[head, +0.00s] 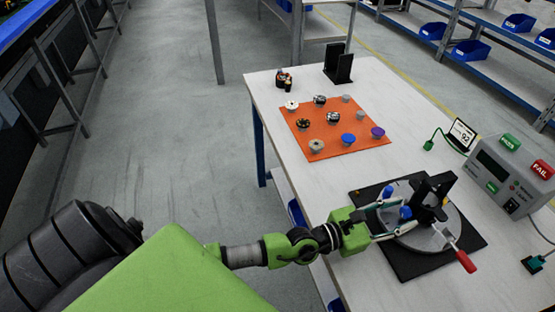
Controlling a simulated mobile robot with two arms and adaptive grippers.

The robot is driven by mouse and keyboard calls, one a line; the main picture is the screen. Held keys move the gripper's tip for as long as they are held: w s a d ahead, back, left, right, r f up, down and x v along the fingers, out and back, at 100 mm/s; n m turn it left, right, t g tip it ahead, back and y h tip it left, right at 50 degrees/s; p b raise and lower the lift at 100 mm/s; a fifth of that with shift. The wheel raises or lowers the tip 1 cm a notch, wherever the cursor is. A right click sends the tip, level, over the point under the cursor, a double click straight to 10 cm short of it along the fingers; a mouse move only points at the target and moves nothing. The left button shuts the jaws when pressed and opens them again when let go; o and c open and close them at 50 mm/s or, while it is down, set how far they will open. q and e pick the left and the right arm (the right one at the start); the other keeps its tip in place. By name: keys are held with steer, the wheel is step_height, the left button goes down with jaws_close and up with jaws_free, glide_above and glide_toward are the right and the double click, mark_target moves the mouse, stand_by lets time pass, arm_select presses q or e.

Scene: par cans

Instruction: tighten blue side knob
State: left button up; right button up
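A fixture on a black base plate (398,264) stands at the front right of the table. It has a round grey disc, a black upright clamp (434,193) and a red-handled lever (466,262). Two blue knobs show on its left side: an upper blue knob (387,191) and a lower blue knob (405,212). My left gripper (402,215) reaches in from the left at the fixture. Its fingers are spread, with the lower blue knob showing between them; I cannot tell whether they touch it. My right gripper is not in view.
A grey tester (500,172) with PASS and FAIL buttons stands to the right, beside a small display (461,135) reading 92. An orange mat (318,146) with several small round parts lies farther back. A black stand (338,64) is at the far edge. The white tabletop between is clear.

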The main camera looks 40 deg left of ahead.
arm_select(q)
steer(key=n, duration=0.3)
steer(key=shift+n+p, duration=0.3)
steer(key=shift+p, duration=0.05)
steer(key=shift+n, duration=0.3)
steer(key=b+v, duration=0.2)
steer(key=v, duration=1.2)
steer(key=shift+s+f, duration=0.1)
steer(key=w+a+r+n+t+y, duration=0.25)
steer(key=a+n+y, duration=0.35)
steer(key=n, duration=0.4)
steer(key=w+a+r+n+t+y, duration=0.1)
steer(key=a+r+n+y, duration=0.2)
steer(key=a+n+y, duration=0.5)
steer(key=s+a+f+n+g, duration=0.1)
steer(key=s+f+n+g, duration=0.2)
steer(key=f+n, duration=0.4)
steer(key=s+a+f+n+g, duration=0.2)
steer(key=s+f+n+g, duration=0.2)
steer(key=f+n+g, duration=0.2)
steer(key=shift+s+f+n+y+p, duration=0.3)
steer(key=shift+f+n+p, duration=0.2)
steer(key=shift+f, duration=0.7)
